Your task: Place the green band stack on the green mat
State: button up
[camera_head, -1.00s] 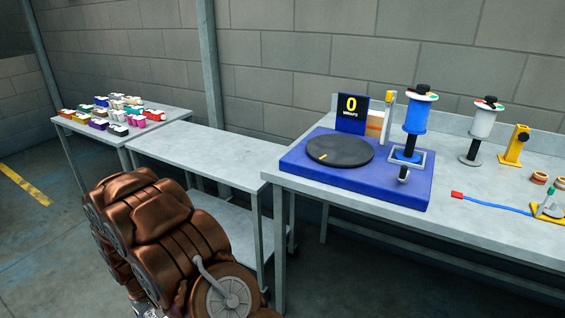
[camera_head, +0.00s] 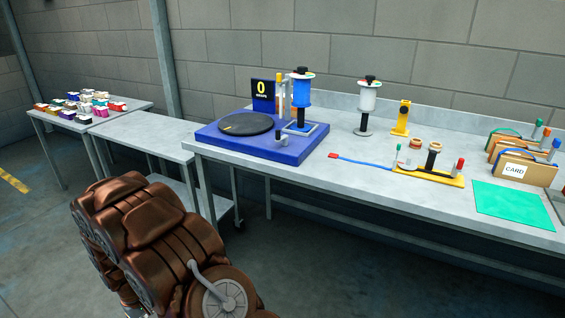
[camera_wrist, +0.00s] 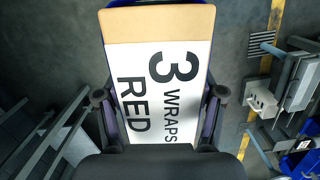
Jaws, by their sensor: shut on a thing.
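The green mat (camera_head: 513,205) lies flat and bare at the right front of the long table in the head view. In the wrist view my gripper (camera_wrist: 160,105) is shut on a tan-edged card (camera_wrist: 165,75), with a finger at each side. Its white face reads "3 WRAPS RED". A little blue shows behind its top edge; what lies under the card is hidden. My gripper is not in the head view. I cannot make out which thing is the green band stack.
A yellow stand (camera_head: 430,175) is left of the mat. A blue turntable base (camera_head: 262,142) and spools stand farther left. Small coloured packs (camera_head: 85,105) crowd the far left table.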

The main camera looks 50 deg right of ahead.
aim_at(511, 202)
jog(key=z, duration=0.05)
jog(key=k, duration=0.25)
jog(key=z, duration=2.25)
